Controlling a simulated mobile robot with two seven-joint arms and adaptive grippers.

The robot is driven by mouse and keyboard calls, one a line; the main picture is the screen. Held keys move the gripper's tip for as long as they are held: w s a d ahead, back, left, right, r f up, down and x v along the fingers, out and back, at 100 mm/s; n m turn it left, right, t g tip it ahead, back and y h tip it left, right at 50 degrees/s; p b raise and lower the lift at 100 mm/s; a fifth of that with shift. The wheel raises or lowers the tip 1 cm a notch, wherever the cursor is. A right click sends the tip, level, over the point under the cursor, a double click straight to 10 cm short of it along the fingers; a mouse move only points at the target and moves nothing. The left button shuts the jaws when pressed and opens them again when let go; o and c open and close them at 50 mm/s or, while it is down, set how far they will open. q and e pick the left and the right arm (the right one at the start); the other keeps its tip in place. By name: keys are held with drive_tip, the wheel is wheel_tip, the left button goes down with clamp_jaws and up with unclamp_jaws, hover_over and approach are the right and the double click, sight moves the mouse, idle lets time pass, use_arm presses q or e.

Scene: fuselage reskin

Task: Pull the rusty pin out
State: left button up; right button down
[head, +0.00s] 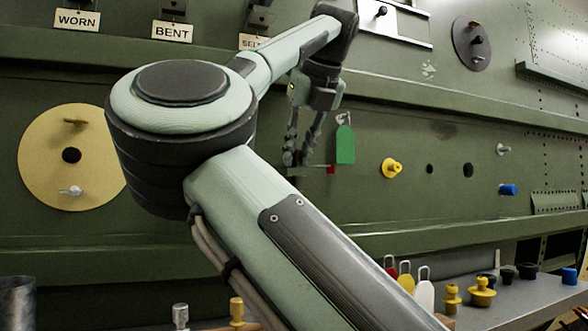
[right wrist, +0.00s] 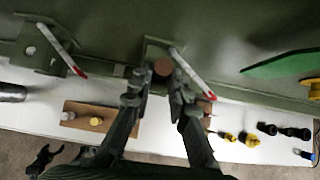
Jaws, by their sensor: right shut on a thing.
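My right gripper (head: 298,158) is at the green fuselage panel, left of a green tag, with its fingers pointing down in the head view. In the right wrist view, its two fingers (right wrist: 159,84) close around a round brown end, which looks like the rusty pin (right wrist: 163,67), at a green bracket. The pin's shaft is hidden, and I cannot tell how far it sits in the bracket. My left gripper is not seen in the head view.
The green tag (head: 345,145) hangs close right of my gripper, with a yellow knob (head: 391,168) beyond it. Below, the bench (head: 520,303) holds tags, yellow plugs and dark caps. A yellow disc (head: 40,160) is at left.

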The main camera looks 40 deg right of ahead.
drive_tip(key=shift+r+p, duration=1)
drive_tip(key=shift+r, duration=0.25)
drive_tip(key=shift+r+p, duration=0.45)
drive_tip(key=shift+r, duration=0.65)
drive_tip(key=shift+r, duration=1.2)
drive_tip(key=shift+r, duration=1.35)
